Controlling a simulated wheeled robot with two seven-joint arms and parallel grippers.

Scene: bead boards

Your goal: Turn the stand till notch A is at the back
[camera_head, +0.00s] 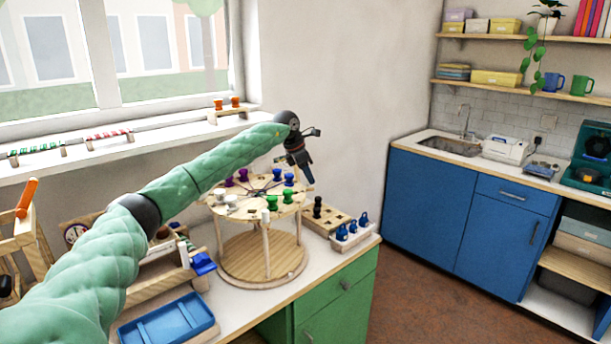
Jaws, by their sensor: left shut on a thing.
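The round wooden stand (266,252) is on the counter, with a top disc (248,212) on posts above a round base. Purple, white, green and blue pegs sit around the top disc. My left gripper (308,178) is at the right back edge of the top disc, pointing down, and seems shut on the stand's rim. The exact contact is too small to make out. Notch letters on the disc are not readable, so I cannot tell where notch A is. My right gripper is out of view.
A wooden block with a dark peg (317,208) and a tray with several blue pegs (352,228) stand close to the stand's right. A blue tray (166,322) and wooden racks are at its left. The windowsill (160,139) is behind. My left arm hides part of the counter.

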